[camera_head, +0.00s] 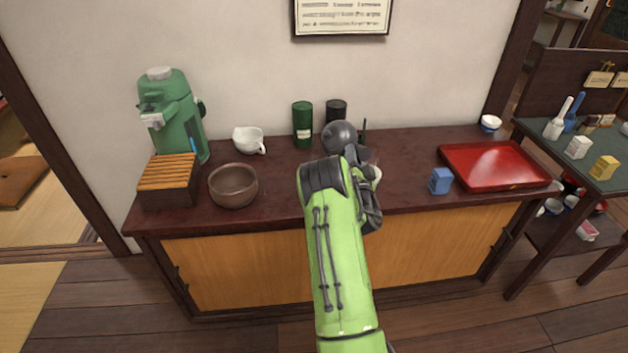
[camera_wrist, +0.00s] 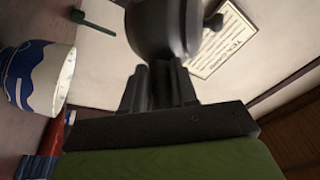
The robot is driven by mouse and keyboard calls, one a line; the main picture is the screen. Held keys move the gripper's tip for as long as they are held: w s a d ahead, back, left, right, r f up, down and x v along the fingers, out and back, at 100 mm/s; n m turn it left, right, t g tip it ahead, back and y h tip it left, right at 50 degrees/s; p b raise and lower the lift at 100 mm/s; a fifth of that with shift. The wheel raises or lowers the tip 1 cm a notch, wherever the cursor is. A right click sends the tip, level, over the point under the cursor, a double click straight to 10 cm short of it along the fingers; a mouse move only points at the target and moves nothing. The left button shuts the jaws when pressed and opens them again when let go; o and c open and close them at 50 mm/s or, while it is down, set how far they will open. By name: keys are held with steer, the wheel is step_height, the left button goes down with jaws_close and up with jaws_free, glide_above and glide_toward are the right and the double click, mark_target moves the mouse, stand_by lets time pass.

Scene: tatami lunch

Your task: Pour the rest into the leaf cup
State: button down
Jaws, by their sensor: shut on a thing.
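My gripper (camera_wrist: 160,88) is shut on a dark grey round teapot (camera_wrist: 165,28), with a small knob on its right side in the wrist view. In the head view the teapot (camera_head: 339,136) is held above the back part of the counter. A white cup with a dark blue pattern (camera_wrist: 30,75) is left of my gripper in the wrist view; I cannot tell whether the pattern is a leaf. A pale cup (camera_head: 376,174) shows partly behind my gripper in the head view. The teapot's spout and contents cannot be made out.
On the counter (camera_head: 285,180) are a green dispenser (camera_head: 172,112), slatted wooden box (camera_head: 168,182), brown bowl (camera_head: 233,187), white spouted cup (camera_head: 249,140), green canister (camera_head: 302,125), black canister (camera_head: 336,110), blue box (camera_head: 440,181), red tray (camera_head: 490,163) and small bowl (camera_head: 491,122).

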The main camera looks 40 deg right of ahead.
steer(key=shift+a+r+n+t+b, duration=0.2)
steer(key=shift+n+t+b, duration=0.25)
steer(key=shift+b, duration=0.4)
steer(key=shift+a+r+n+t, duration=0.2)
steer(key=shift+a+n+t, duration=0.2)
steer(key=shift+n, duration=0.45)
steer(key=shift+a+r+n+t, duration=0.15)
steer(key=shift+a+n+t, duration=0.05)
steer(key=shift+n+t, duration=0.4)
steer(key=a+n, duration=0.1)
steer(key=a+n+t, duration=0.1)
steer(key=n+t+y, duration=0.1)
steer(key=shift+a+r, duration=0.25)
steer(key=shift+a, duration=0.15)
steer(key=shift+a+n+t+y, duration=0.2)
steer(key=shift+n+t+y, duration=0.15)
steer(key=shift+n, duration=0.15)
stand_by(0.6)
